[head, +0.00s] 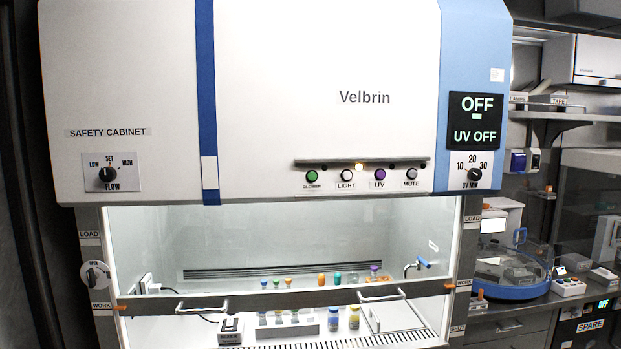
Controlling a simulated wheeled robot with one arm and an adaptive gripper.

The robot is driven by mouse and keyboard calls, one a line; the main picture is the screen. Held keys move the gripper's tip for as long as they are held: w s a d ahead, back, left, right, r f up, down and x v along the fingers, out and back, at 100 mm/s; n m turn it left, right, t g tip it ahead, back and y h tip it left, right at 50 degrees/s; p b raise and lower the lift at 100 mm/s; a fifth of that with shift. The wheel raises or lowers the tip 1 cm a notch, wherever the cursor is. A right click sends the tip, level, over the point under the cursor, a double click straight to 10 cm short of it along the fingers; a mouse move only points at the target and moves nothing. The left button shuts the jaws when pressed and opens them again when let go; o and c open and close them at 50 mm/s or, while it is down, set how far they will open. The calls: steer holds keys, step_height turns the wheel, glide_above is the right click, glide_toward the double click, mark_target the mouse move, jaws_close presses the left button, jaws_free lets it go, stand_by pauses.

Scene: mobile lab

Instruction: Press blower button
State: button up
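The safety cabinet (270,90) fills most of the head view, with a row of round buttons below its front panel. The leftmost button is green (312,176), and its small label is too blurred to read surely. To its right are a white LIGHT button (347,175), a purple UV button (379,174) and a pale MUTE button (410,174). The display (476,121) reads OFF and UV OFF. My gripper is not in view.
The glass sash (300,301) with two handles crosses the cabinet opening. Vials and bottles (333,318) stand inside. A FLOW knob (107,174) is at left and a UV MIN knob (474,174) at right. A blue-rimmed round device (515,291) stands on the right bench.

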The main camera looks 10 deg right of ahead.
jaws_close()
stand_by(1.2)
